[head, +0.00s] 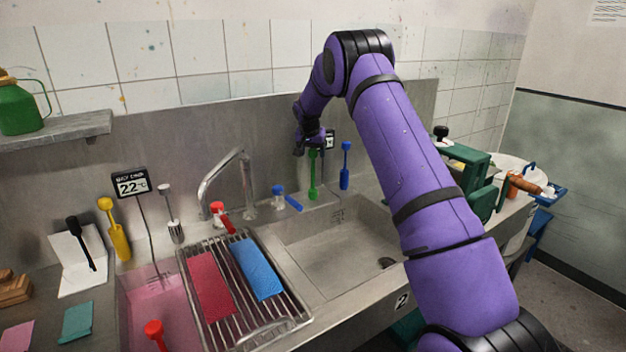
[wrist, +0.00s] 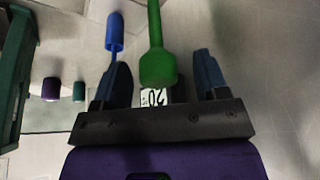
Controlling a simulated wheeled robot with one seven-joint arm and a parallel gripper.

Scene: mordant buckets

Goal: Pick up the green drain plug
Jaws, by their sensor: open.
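The green drain plug (head: 313,178) stands upright at the back of the right sink, with a long thin stem and a thicker top. My gripper (head: 309,148) is at its top, jaws pointing down. In the wrist view, the green plug (wrist: 158,66) lies between the two dark blue-grey fingers of my gripper (wrist: 162,78), with a gap on each side. The gripper is open and holds nothing. In the head view, my gripper partly hides the plug's top.
A blue plunger-like tool (head: 345,168) stands close to the right of the green one; it also shows beside the left finger in the wrist view (wrist: 115,32). A small display (head: 329,140) is just behind. A faucet (head: 240,172) and drying rack (head: 243,290) are left.

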